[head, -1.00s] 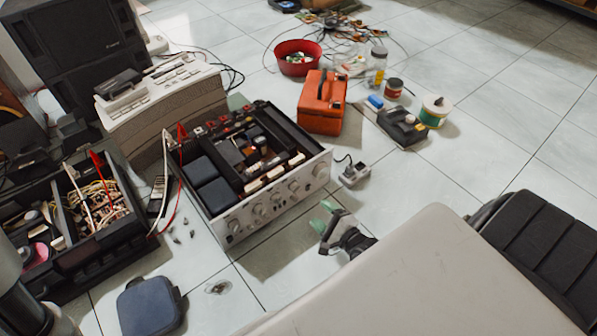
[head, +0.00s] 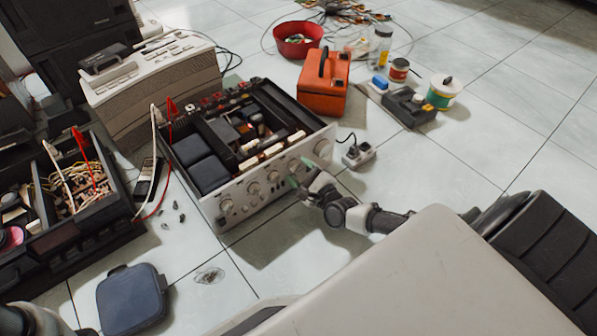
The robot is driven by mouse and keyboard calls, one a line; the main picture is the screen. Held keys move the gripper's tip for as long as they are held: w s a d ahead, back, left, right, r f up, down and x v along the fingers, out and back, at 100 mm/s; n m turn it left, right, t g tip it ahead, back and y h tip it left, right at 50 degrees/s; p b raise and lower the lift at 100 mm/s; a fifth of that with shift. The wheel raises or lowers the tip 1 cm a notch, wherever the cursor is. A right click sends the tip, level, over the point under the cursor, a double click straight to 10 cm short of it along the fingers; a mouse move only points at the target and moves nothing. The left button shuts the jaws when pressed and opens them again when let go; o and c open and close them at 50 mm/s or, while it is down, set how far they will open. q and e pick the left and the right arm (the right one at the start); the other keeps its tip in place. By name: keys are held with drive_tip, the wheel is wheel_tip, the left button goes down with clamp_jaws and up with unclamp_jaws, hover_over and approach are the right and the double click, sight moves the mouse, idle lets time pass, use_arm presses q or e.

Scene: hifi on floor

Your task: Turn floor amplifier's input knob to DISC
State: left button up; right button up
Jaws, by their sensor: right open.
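The amplifier (head: 240,203) sits on the floor with its lid off, its silver front panel facing the lower right. A row of several round knobs runs along that panel, among them a left one (head: 227,206), a middle one (head: 253,189) and a right one (head: 321,148). The panel's lettering is too small to read, so I cannot tell which input is selected. My right gripper (head: 300,173) is open at the right half of the panel, its green fingertips close to a knob there. The fingers partly cover that knob; I cannot tell whether they touch it. My left gripper is out of view.
The tiled floor at the right is mostly clear.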

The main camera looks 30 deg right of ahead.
drive_tip(key=shift+w, duration=0.5)
drive_tip(key=c, duration=0.9)
